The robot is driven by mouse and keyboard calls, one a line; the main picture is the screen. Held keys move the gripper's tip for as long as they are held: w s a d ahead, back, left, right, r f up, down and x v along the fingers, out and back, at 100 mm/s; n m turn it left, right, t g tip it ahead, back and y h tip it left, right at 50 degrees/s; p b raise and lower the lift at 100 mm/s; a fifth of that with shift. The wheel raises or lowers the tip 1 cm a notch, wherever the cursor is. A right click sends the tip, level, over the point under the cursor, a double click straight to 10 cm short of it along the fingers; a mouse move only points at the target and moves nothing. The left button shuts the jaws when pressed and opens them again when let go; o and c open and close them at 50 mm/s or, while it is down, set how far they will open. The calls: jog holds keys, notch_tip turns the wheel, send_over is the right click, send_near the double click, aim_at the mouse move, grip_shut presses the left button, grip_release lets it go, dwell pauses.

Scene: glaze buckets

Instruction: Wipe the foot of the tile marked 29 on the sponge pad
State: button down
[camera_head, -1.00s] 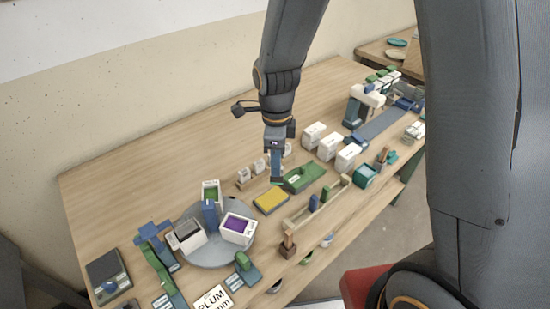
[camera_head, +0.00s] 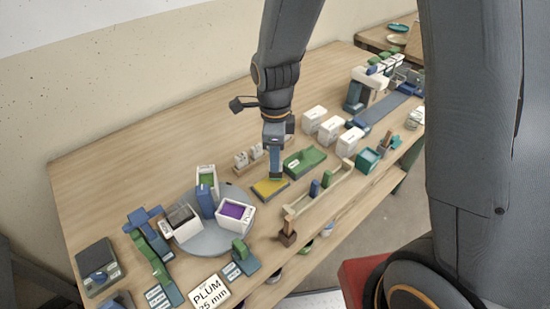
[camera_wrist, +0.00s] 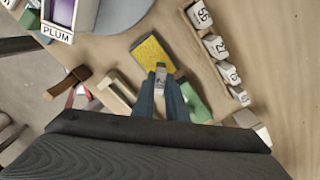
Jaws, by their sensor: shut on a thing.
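My gripper (camera_head: 276,176) points down over the right, far part of the yellow sponge pad (camera_head: 266,189). In the wrist view its two blue fingers (camera_wrist: 161,88) are shut on a small pale tile (camera_wrist: 162,77) with a greenish end; its mark is too small to read. The sponge pad (camera_wrist: 152,55) lies just beyond the fingertips in the wrist view, its dark tray edge showing. The tile's foot is hidden, so I cannot tell whether it touches the sponge.
A wooden rack (camera_wrist: 218,62) holds several white numbered tiles beside the pad. A green tray (camera_head: 304,162) sits close to the right. A grey turntable (camera_head: 207,243) with white buckets stands at left. A low wooden rail (camera_head: 322,193) runs in front.

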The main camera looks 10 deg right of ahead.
jog(key=shift+f, duration=0.6)
dwell(0.8)
jog(key=shift+f, duration=0.1)
dwell(1.4)
jog(key=shift+s+a, duration=0.1)
jog(key=shift+s, duration=0.05)
jog(key=shift+s+a+p, duration=0.45)
jog(key=shift+a+p, duration=0.05)
jog(key=shift+a, duration=0.2)
jog(key=shift+a, duration=0.1)
jog(key=shift+s+a+r+p, duration=0.2)
jog(key=shift+s+a+p, duration=0.2)
jog(key=shift+a, duration=0.2)
jog(key=shift+w+d+f, duration=0.1)
jog(key=shift+w+d, duration=0.45)
jog(key=shift+d, duration=0.25)
